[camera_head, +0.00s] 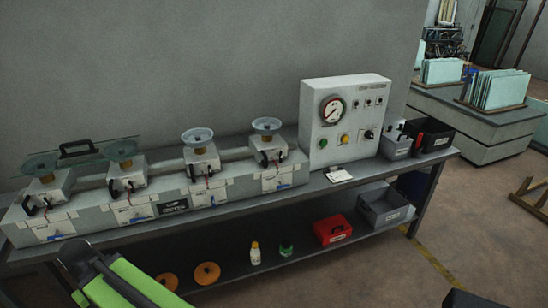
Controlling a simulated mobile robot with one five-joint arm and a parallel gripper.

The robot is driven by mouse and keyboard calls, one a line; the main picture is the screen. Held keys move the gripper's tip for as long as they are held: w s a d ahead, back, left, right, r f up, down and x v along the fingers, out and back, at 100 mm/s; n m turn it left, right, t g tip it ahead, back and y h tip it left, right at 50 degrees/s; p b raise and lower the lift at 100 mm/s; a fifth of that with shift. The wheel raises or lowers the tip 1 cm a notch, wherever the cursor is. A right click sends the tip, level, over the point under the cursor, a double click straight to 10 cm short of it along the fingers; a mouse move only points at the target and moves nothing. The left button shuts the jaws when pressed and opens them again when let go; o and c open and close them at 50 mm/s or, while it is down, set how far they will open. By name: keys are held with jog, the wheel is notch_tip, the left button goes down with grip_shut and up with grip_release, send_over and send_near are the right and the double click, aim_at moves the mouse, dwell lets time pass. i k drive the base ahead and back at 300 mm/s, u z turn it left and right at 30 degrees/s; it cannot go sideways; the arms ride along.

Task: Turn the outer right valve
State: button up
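Several grey valve units stand in a row on a long grey manifold (232,193) on the bench. The outer right unit (268,153) is nearest the control box and carries a clear round suction cup (267,124) on top. A dark lever (264,158) shows on its upper front, and a small blue handle (283,186) sits on the manifold front below it. The handle's exact angle is too small to tell. A green and black link of my arm rises at the lower left, far from this unit. My gripper's fingers do not show.
A control box (344,118) with a gauge stands right of the manifold. A clear plate with a black handle (78,148) lies across the left cups. Dark bins (432,134) stand at the bench's right end. Bottles and a red box (333,229) are on the lower shelf.

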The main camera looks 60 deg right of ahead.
aim_at(283, 187)
jog(key=u, duration=0.1)
jog(key=k, duration=1.05)
jog(key=z, duration=0.85)
jog(key=i, duration=1.35)
jog(key=u, duration=0.15)
